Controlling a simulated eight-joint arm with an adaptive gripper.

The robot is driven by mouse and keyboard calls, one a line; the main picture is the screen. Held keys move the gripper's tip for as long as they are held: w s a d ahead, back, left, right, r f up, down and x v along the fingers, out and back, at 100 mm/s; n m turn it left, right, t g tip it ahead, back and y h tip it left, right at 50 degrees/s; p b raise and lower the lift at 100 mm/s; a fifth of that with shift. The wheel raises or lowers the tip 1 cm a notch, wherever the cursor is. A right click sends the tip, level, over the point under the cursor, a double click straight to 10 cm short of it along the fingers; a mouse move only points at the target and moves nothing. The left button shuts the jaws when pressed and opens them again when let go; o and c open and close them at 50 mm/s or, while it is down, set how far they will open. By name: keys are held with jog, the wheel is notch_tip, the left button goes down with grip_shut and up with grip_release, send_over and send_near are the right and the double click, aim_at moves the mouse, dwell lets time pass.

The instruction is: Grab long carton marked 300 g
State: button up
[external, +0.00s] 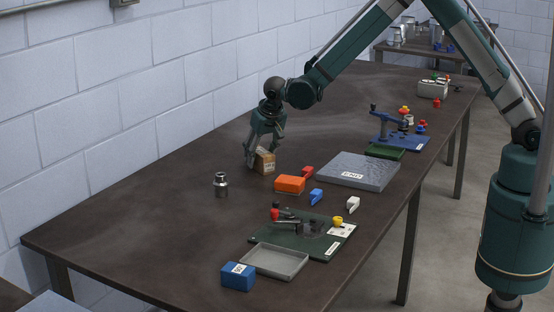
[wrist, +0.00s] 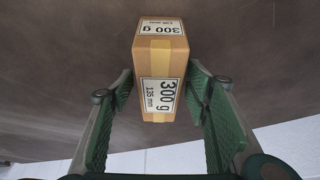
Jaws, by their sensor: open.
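The long carton (wrist: 160,58) is a brown box with yellow tape and white labels reading 300 g. It stands on the dark table, and in the external view the carton (external: 265,162) is beneath my gripper. My gripper (wrist: 160,95) is open, with one green finger on each side of the carton's near end and a visible gap at both sides in the wrist view. In the external view my gripper (external: 262,152) reaches down to the carton and partly hides it.
An orange block (external: 290,184) and a grey plate (external: 358,170) lie to the right of the carton. A metal cylinder (external: 221,185) stands to its left. A green fixture (external: 300,233), a grey tray (external: 274,261) and a blue box (external: 238,276) are nearer the front. The left table area is clear.

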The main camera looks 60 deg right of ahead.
aim_at(260, 150)
dwell(0.4)
jog(key=c, duration=1.2)
jog(key=shift+o, duration=0.2)
jog(key=shift+r, duration=0.2)
jog(key=shift+r+p, duration=0.3)
jog(key=shift+r, duration=4.55)
